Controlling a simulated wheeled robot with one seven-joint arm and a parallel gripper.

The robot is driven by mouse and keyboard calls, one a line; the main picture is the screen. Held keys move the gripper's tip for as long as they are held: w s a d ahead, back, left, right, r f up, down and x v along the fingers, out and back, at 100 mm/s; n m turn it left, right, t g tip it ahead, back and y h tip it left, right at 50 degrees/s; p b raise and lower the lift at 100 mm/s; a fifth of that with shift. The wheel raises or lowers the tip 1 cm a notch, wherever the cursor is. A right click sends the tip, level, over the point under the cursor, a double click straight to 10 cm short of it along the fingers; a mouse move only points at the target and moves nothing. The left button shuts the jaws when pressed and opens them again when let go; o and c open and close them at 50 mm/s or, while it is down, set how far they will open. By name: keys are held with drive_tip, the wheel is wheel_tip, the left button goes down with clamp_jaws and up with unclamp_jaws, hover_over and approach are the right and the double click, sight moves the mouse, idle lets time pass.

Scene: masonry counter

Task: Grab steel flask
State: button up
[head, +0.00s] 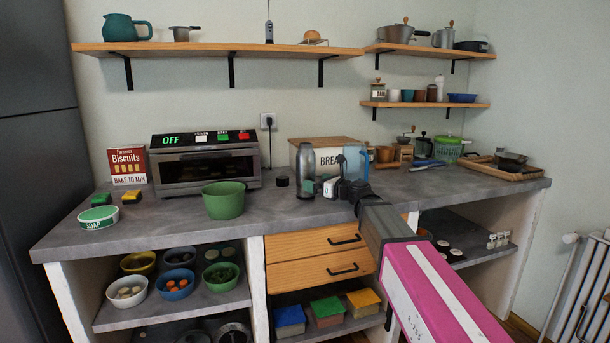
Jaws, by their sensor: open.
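The steel flask (304,163) stands upright on the grey counter, in front of the bread box and right of the oven. My gripper (319,187) is open and reaches in from the right, low over the counter. Its fingers are at the flask's lower right side, and one overlaps the flask's base in the picture. From this one view I cannot tell whether they touch the flask or how far apart they are in depth. Nothing shows held in the jaws.
A small black lid-like piece (282,181) lies just left of the flask. A green bowl (223,202) stands farther left, before the oven (205,163). The bread box (329,155) is close behind. Counter in front of the flask is clear.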

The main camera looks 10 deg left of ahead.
sight(306, 178)
drive_tip(key=shift+x, duration=3.05)
drive_tip(key=shift+d+r, duration=0.1)
drive_tip(key=shift+r, duration=0.05)
drive_tip(key=c, duration=1.3)
drive_tip(key=shift+w, duration=0.1)
